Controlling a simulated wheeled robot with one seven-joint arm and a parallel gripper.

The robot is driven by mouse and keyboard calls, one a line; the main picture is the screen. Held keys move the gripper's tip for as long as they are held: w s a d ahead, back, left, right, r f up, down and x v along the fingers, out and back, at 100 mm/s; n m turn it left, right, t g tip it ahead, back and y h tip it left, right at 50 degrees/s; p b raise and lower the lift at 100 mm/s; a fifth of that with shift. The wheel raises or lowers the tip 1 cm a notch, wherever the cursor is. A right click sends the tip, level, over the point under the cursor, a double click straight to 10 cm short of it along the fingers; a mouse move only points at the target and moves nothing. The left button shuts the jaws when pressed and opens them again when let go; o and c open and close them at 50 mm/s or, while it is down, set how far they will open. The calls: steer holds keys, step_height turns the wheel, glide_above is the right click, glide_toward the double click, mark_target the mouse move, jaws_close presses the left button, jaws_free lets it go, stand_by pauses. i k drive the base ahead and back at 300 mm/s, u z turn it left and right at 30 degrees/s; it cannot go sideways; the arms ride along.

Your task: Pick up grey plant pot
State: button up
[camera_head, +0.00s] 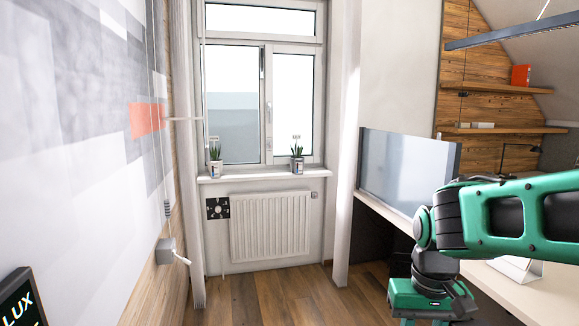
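Two small potted plants stand upright on the white windowsill (250,178). The right pot (297,165) looks grey, with a green spiky plant in it. The left pot (215,169) looks paler, whitish grey, with a similar plant; at this size I cannot be sure of the shades. My gripper (423,322) is at the lower right, pointing down, well nearer to me than the sill and far from both pots. Its fingertips are cut off by the bottom edge, so I cannot see whether it is open.
A white radiator (270,227) is below the sill. Wooden floor (290,300) lies clear in front of it. A desk (530,300) with a upright screen panel (405,170) stands on the right, beside my arm. A picture-covered wall (70,120) bounds the left.

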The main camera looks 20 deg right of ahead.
mark_target(297, 166)
steer(key=u, duration=0.05)
steer(key=i, duration=0.8)
steer(key=z, duration=1)
steer(key=i, duration=3.15)
steer(key=z, duration=0.45)
